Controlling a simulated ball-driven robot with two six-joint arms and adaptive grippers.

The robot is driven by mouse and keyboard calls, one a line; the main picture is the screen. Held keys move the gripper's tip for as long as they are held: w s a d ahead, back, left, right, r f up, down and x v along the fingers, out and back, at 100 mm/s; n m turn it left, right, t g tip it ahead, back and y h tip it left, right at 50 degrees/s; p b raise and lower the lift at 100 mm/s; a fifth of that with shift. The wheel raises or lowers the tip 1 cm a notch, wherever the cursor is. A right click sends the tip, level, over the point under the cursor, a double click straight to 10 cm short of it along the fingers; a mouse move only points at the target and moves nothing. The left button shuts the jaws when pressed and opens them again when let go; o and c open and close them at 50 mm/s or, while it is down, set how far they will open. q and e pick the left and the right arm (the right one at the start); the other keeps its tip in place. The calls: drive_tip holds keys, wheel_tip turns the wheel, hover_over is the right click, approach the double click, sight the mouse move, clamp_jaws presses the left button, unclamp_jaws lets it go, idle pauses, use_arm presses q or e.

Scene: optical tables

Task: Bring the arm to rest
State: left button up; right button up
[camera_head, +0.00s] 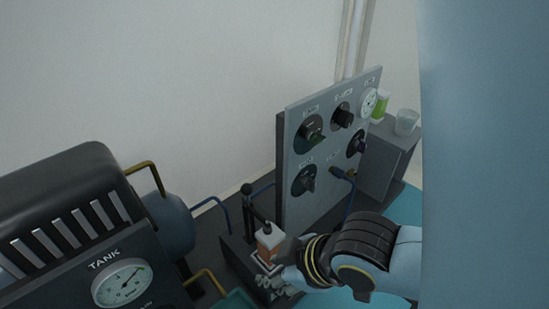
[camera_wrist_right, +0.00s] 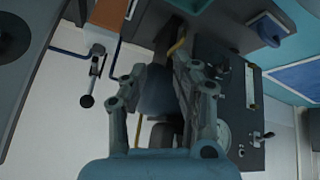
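My right arm (camera_head: 365,250) comes in from the right in the head view, with its black and blue wrist low in front of the grey panel. My right gripper (camera_head: 282,280) is beside an orange and white block, partly hidden by its own wrist. In the right wrist view my right gripper (camera_wrist_right: 160,85) has its two grey fingers spread apart. Nothing is held between them; a dark blue tank shows behind the gap. My left gripper is in neither view.
A grey panel (camera_head: 294,205) with several black knobs and a white gauge stands behind the arm. The orange block (camera_head: 270,238) and a black-knobbed lever (camera_head: 247,190) are close to the gripper. A compressor with a TANK gauge (camera_head: 122,283) is at left. A clear cup (camera_head: 407,122) stands back right.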

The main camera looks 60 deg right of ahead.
wheel_tip(320, 180, up, 5)
drive_tip(key=shift+s+a+f+m+t, duration=0.1)
drive_tip(key=shift+m+t, duration=0.15)
drive_tip(key=shift+m, duration=0.3)
drive_tip(key=shift+s+a+f+m+t, duration=0.1)
drive_tip(key=shift+m+t, duration=0.15)
drive_tip(key=shift+m, duration=0.3)
drive_tip(key=shift+d, duration=0.1)
